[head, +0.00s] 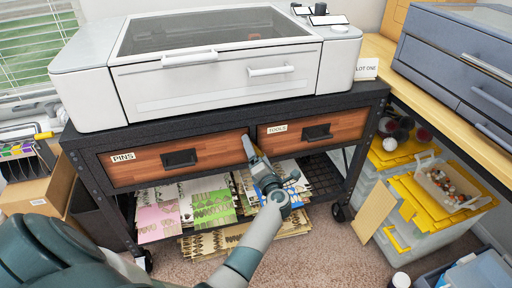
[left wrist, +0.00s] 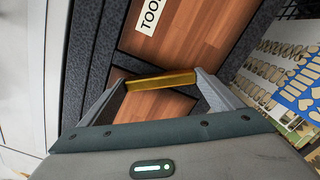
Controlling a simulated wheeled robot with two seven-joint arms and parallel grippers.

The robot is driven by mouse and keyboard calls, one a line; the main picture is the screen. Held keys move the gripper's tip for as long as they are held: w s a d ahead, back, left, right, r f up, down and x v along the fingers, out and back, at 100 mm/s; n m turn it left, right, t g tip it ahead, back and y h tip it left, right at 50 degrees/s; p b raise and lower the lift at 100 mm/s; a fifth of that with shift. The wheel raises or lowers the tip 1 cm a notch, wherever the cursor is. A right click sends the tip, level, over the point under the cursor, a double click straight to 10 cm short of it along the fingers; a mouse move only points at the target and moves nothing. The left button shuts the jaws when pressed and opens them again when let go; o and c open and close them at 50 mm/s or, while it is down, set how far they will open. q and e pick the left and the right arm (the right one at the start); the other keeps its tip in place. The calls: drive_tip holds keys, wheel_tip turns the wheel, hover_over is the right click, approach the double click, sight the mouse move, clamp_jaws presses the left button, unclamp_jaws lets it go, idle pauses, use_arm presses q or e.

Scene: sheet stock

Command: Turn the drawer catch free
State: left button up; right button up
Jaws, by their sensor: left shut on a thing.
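A brass-coloured catch (left wrist: 160,81) shows in the left wrist view as a flat bar at the dark post between the two wooden drawer fronts. My left gripper (left wrist: 160,78) is shut on it, with one finger at each end of the bar. In the head view my left gripper (head: 248,147) reaches up to the gap between the PINS drawer (head: 140,172) and the TOOLS drawer (head: 287,137); the catch is mostly hidden there. Both drawers look closed. The TOOLS drawer's wood (left wrist: 197,40) also shows in the left wrist view. My right gripper is not in view.
A white machine (head: 210,85) stands on the black bench above the drawers. Sheets of cut stock (head: 195,205) lie on the shelf below, close under my left arm. Clear bins with yellow lids (head: 415,190) stand at the right. Carpet is free in front.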

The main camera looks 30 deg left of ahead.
use_arm(q)
drive_tip(key=shift+r+m+p, duration=0.1)
drive_tip(key=shift+m+p, duration=0.8)
drive_tip(key=shift+p, duration=0.35)
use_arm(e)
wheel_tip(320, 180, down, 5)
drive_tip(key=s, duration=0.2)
use_arm(q)
drive_tip(key=m+p, duration=0.3)
drive_tip(key=shift+m+p, duration=0.5)
drive_tip(key=shift+m, duration=0.4)
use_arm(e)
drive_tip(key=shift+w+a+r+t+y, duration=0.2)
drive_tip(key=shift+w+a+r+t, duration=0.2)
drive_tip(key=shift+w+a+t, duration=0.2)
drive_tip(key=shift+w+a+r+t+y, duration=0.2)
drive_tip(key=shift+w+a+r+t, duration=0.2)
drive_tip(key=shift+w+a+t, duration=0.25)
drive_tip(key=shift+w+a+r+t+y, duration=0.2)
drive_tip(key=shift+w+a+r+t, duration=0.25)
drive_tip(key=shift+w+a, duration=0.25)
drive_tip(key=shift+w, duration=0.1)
use_arm(q)
drive_tip(key=o, duration=0.9)
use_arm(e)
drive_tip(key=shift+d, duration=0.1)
use_arm(q)
drive_tip(key=shift+d, duration=0.1)
